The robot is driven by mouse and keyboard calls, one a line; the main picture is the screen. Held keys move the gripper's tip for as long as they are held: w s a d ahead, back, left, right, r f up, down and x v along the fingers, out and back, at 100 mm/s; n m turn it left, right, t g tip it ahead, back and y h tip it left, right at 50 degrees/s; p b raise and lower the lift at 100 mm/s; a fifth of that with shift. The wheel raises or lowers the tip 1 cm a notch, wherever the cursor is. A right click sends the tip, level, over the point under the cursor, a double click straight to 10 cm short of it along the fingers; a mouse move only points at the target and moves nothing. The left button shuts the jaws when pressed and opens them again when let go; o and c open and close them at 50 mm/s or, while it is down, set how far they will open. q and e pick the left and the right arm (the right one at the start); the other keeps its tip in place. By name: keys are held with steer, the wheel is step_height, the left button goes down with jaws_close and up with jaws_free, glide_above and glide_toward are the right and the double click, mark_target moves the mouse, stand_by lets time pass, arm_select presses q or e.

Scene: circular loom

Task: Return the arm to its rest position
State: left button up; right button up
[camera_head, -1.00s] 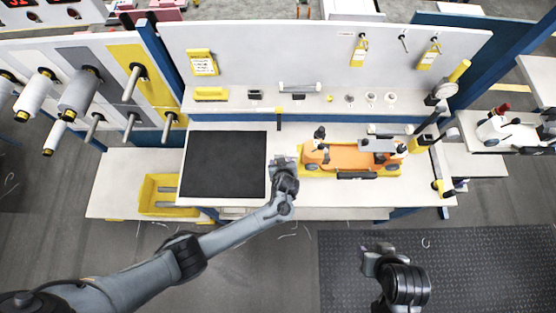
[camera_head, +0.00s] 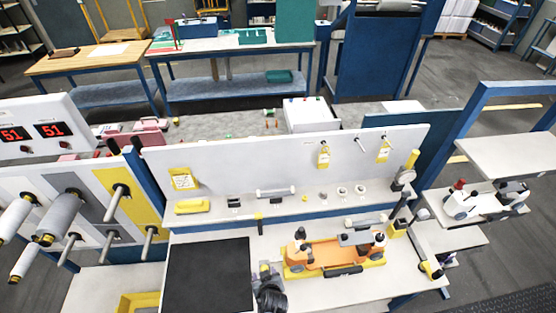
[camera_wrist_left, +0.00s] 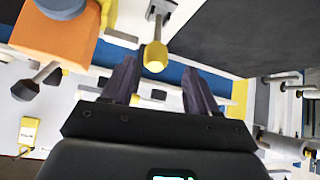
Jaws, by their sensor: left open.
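In the head view, my left gripper (camera_head: 266,270) is above the white workbench (camera_head: 262,240), in the gap between the black mat (camera_head: 207,280) and the orange device (camera_head: 318,256). The rest of my left arm is cut off by the lower edge. In the left wrist view, the two dark fingers of my left gripper (camera_wrist_left: 159,68) stand apart with nothing held between them. A yellow-tipped rod (camera_wrist_left: 155,50) shows beyond the fingers, and a corner of the orange device (camera_wrist_left: 55,40) is at upper left. My right gripper is in neither view.
Spools on pegs (camera_head: 62,215) stand at the left. A yellow bin (camera_head: 138,303) sits below them. A white back panel (camera_head: 285,160) with yellow tags rises behind the bench. A shelf (camera_head: 490,210) with a white device is at the right.

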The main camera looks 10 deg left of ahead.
arm_select(q)
steer(key=s+a+f+n+g+h, duration=0.1)
steer(key=s+a+f+g, duration=0.15)
steer(key=s, duration=0.75)
steer(key=s+a+f+n+g+h, duration=0.1)
steer(key=s+a+f, duration=0.15)
steer(key=s, duration=0.65)
steer(key=s+a+r+m, duration=0.1)
steer(key=a+r+m, duration=0.1)
steer(key=r, duration=0.6)
steer(key=s+a+r+m+h, duration=0.1)
steer(key=s+a+r+m, duration=0.1)
steer(key=r, duration=0.6)
steer(key=s+a+r+m, duration=0.1)
steer(key=a+r+m, duration=0.2)
steer(key=r, duration=0.6)
steer(key=shift+s+a+m+g, duration=0.25)
steer(key=shift+m+g, duration=0.2)
steer(key=shift+m, duration=0.75)
